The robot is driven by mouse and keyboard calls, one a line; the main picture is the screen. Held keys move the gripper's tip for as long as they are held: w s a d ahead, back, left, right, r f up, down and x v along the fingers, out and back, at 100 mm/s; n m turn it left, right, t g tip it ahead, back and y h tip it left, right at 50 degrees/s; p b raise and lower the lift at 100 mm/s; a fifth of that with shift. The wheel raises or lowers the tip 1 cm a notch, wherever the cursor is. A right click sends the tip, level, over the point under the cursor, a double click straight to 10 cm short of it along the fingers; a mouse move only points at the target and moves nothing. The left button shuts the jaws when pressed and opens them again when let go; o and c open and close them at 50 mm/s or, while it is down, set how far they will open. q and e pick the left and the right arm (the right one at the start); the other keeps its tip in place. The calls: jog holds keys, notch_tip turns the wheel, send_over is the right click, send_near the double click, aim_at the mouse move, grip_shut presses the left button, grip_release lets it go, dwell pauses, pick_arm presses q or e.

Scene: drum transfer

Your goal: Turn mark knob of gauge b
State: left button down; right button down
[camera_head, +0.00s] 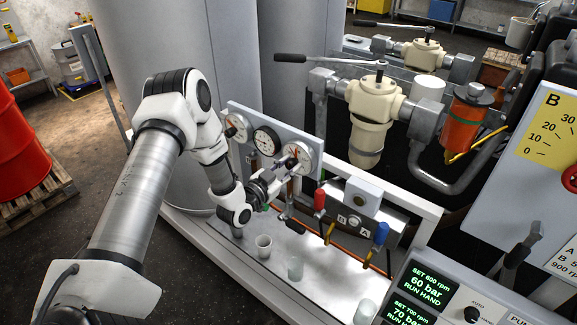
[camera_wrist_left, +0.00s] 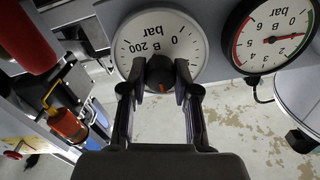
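Gauge B is the right-hand white dial (camera_head: 303,150) on the grey panel in the head view. It shows upside down in the left wrist view (camera_wrist_left: 192,36), reading "bar", "B", "200" and "0". My left gripper (camera_head: 292,166) reaches up to this dial. In the wrist view its fingers lie on both sides of the knob with little or no visible gap, and look shut on it. My right gripper is not in view.
A black-rimmed gauge (camera_head: 266,140) and another white gauge (camera_head: 236,127) are beside it on the panel. Below are red (camera_head: 320,200) and blue (camera_head: 381,234) valve handles and small cups (camera_head: 264,246). A cream filter housing (camera_head: 370,115) stands behind to the right.

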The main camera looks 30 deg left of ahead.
pick_arm(q)
jog(key=n+b, duration=0.3)
jog(key=shift+f+n+b, duration=0.15)
jog(key=shift+n+b, duration=1.1)
jog(key=shift+n, duration=0.15)
jog(key=shift+r+n+b, duration=0.2)
jog(key=shift+n+b, duration=0.55)
jog(key=shift+n, duration=0.25)
jog(key=c, duration=0.9)
grip_release()
jog(key=shift+a, duration=0.1)
jog(key=shift+o, duration=0.2)
